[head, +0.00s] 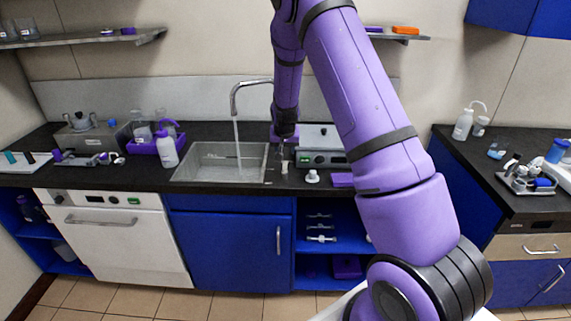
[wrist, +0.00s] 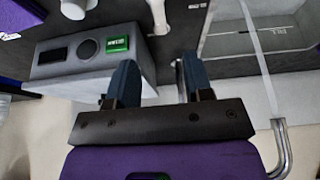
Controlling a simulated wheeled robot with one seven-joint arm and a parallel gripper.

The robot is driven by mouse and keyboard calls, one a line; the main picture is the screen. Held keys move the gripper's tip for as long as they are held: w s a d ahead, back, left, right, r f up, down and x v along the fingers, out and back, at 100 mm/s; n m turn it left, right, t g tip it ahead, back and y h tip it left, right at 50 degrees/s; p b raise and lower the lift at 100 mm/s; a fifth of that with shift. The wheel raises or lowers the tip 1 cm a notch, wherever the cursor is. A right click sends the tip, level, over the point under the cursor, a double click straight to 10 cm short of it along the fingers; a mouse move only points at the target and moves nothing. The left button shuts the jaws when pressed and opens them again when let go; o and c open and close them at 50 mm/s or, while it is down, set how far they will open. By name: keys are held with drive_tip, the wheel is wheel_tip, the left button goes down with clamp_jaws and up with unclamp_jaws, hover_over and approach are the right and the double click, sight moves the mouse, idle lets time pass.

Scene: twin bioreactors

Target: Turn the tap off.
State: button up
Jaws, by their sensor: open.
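The tap (head: 252,84) is a curved silver spout over the sink (head: 190,176), and a thin stream of water (head: 237,132) runs from it. In the wrist view the spout (wrist: 281,150) shows at lower right, with the stream (wrist: 256,50) above it. My gripper (head: 284,147) hangs just right of the sink, behind the counter's middle. In the wrist view my gripper (wrist: 158,84) is open. A slim silver post (wrist: 180,78) shows beside the inner side of its right finger. It may be the tap's handle; I cannot tell whether they touch.
A grey device with a green display (head: 320,158) stands close right of my gripper; it also shows in the wrist view (wrist: 80,60). A white bottle (head: 167,150) and a purple tray (head: 142,147) stand left of the sink. A shelf (head: 398,37) hangs behind my arm.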

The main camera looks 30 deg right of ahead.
sight(285, 166)
drive_tip(key=x, duration=1)
drive_tip(key=shift+d+f, duration=0.1)
drive_tip(key=shift+f, duration=0.25)
drive_tip(key=shift+c, duration=0.2)
clamp_jaws()
